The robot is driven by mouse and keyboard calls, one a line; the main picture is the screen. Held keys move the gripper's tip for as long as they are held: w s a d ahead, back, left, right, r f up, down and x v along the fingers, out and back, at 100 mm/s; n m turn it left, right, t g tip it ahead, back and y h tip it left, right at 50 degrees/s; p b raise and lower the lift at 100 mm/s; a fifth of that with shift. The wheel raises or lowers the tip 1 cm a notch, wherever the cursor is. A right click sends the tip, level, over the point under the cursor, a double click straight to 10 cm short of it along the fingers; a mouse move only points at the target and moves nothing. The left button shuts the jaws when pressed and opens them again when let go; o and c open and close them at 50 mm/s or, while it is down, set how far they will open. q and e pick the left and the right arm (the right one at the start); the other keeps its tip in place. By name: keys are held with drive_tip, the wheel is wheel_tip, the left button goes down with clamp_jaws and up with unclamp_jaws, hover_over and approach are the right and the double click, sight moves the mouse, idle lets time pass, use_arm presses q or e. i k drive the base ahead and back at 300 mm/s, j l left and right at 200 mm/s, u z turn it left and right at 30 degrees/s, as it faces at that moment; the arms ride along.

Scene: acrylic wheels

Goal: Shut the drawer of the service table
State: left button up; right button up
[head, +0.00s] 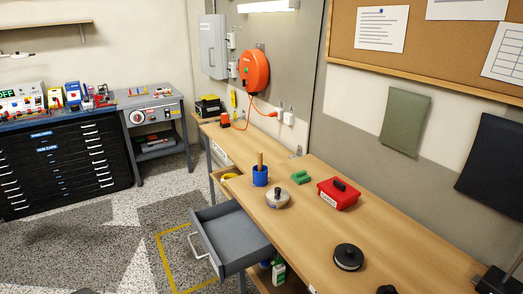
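The service table (318,240) has a long wooden top and runs along the wall from the middle of the head view to the lower right. Its grey drawer (236,243) is pulled out on the left side of the table, over the floor. The inside of the drawer looks empty. Its front panel faces left and carries a pale bar handle (193,246). Neither of my grippers is in view, and nothing is seen touching the drawer or its handle.
On the tabletop are a blue cup (260,177), a round metal piece (278,198), a red box (338,195) and a black disc (348,257). A yellow roll (230,176) sits below top level. A black drawer cabinet (65,167) stands left. Speckled floor (110,235) before the drawer is clear.

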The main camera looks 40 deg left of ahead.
sight(233, 243)
drive_tip(key=u, duration=1.75)
